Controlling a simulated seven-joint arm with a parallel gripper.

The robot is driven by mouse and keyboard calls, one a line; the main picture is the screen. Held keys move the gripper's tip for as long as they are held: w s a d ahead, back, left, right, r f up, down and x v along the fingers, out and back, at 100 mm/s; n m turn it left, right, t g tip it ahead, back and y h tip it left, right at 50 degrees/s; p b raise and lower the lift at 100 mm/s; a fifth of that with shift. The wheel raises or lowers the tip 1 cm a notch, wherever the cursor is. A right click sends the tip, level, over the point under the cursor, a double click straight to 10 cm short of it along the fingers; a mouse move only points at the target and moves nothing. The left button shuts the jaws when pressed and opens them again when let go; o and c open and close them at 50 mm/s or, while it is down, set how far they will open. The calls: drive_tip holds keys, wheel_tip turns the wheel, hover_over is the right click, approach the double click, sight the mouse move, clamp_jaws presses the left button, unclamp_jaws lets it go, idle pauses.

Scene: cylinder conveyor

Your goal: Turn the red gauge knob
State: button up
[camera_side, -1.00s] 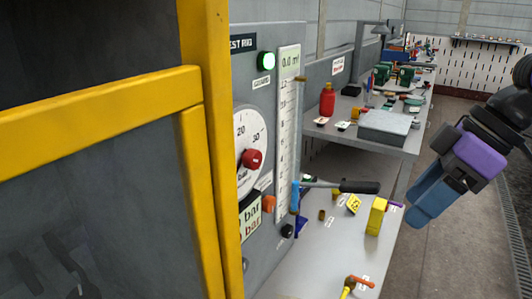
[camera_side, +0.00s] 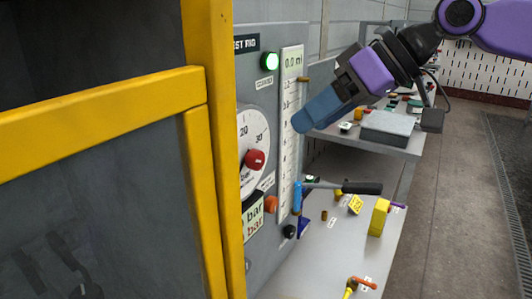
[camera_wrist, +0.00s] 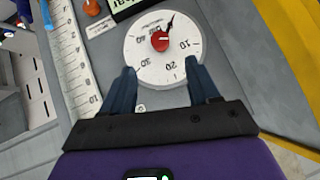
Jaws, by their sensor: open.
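The red gauge knob (camera_side: 255,160) sits at the centre of a round white dial (camera_side: 249,133) on the grey test rig panel (camera_side: 270,102). In the wrist view the red knob (camera_wrist: 160,41) shows ahead of my fingertips, with a black pointer beside it on the dial (camera_wrist: 140,68). My gripper (camera_side: 299,122) has blue fingers and hangs in front of the panel, up and right of the knob. In the wrist view my gripper (camera_wrist: 162,78) is open and empty, its fingers either side of the dial's lower part. It is apart from the knob.
A yellow frame (camera_side: 211,150) stands close left of the dial. Below are an orange knob (camera_side: 270,204) and a blue valve with a black-handled lever (camera_side: 345,187). A grey bench (camera_side: 335,265) holds small parts.

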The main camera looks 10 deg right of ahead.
sight(261, 158)
drive_tip(key=x, duration=1.1)
drive_tip(key=shift+s, duration=0.1)
drive_tip(key=c, duration=1)
